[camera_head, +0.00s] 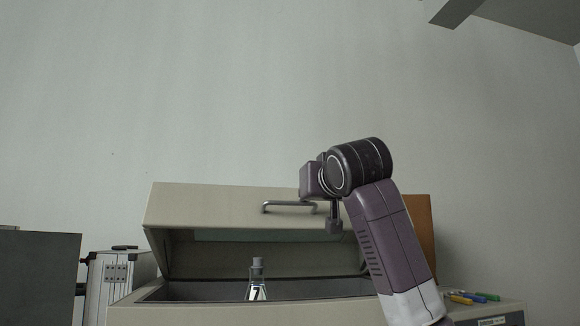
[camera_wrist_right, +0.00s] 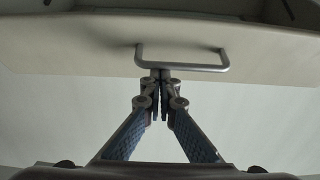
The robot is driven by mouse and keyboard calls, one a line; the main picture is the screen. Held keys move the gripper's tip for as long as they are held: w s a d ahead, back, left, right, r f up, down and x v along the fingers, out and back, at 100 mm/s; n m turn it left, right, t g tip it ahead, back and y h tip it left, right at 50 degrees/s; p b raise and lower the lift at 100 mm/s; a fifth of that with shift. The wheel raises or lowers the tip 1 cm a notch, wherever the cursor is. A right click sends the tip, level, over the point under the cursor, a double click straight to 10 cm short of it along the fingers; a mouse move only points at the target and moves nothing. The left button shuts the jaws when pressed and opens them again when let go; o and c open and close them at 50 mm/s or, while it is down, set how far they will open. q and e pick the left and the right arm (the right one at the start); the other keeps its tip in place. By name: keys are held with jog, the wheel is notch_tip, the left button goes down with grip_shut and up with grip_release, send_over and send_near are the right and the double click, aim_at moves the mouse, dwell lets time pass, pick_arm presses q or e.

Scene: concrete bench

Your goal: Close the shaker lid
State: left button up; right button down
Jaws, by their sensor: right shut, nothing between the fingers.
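The beige shaker (camera_head: 125,313) stands on the bench with its lid (camera_head: 190,205) raised. A bent metal handle (camera_head: 283,205) sits on the lid's front face. A flask marked 7 (camera_head: 257,284) with a grey stopper stands inside the open shaker. My right gripper (camera_head: 334,226) is in front of the lid, close to the handle's right end. In the right wrist view my right gripper (camera_wrist_right: 161,78) is shut, its fingertips overlapping the bar of the handle (camera_wrist_right: 185,67); I cannot tell whether they touch. My left gripper is not in view.
A silver case (camera_head: 117,280) and a dark grey box (camera_head: 40,275) stand left of the shaker. Several coloured pens (camera_head: 470,297) lie on a surface at the right. A brown panel (camera_head: 420,235) stands behind my right arm.

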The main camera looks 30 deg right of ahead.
jog(key=shift+s+a+f+b, duration=0.1)
jog(key=shift+s+f+b, duration=0.2)
jog(key=shift+f+b, duration=0.25)
jog(key=shift+s+a+f+b, duration=0.1)
jog(key=shift+s+f+b, duration=0.2)
jog(key=shift+f, duration=0.45)
